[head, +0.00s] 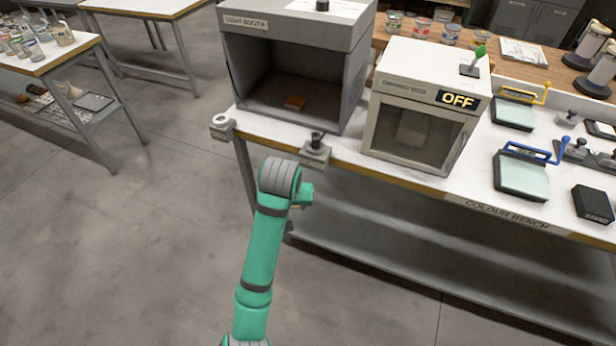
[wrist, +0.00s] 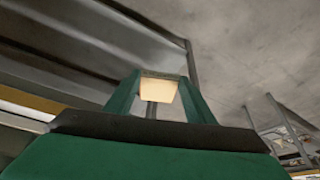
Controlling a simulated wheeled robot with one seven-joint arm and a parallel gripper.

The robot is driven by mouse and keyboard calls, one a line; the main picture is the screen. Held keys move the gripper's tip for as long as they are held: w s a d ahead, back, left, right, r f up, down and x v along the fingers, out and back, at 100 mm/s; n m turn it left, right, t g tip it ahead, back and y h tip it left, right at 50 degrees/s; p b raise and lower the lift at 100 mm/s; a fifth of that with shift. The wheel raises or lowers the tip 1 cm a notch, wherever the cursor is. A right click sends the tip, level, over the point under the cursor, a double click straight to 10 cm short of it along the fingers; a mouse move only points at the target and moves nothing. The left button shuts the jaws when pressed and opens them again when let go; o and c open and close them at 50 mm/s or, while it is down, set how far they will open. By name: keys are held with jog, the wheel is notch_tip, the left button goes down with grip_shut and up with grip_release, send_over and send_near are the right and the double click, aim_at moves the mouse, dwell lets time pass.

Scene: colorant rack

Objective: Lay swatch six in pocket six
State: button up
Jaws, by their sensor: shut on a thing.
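My gripper (wrist: 158,90) shows in the wrist view with its two green fingers closed on a small cream, pale yellow block (wrist: 158,88). I cannot read a number on it, so I cannot tell if it is swatch six. In the head view my arm reaches up before the bench's front edge, and its wrist hides most of the gripper. I cannot make out pocket six in either view.
A cabinet with an OFF display (head: 457,100) stands right of the booth on the colour bench (head: 345,147). Small grey fixtures (head: 315,152) sit along the bench's front edge. Pale plates with yellow and blue handles (head: 521,176) lie to the right. Floor at left is clear.

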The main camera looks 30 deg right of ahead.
jog(key=s+a+f+n+y, duration=0.1)
jog(key=a+f+n, duration=0.1)
jog(key=a+f, duration=0.7)
jog(key=s+a+f+n+y, duration=0.1)
jog(key=s+a+f+n, duration=0.1)
jog(key=a+f, duration=0.8)
jog(key=shift+s+f+n+t, duration=0.2)
jog(key=shift+s+n+t, duration=0.1)
jog(key=shift+n, duration=0.5)
jog(key=shift+a, duration=0.15)
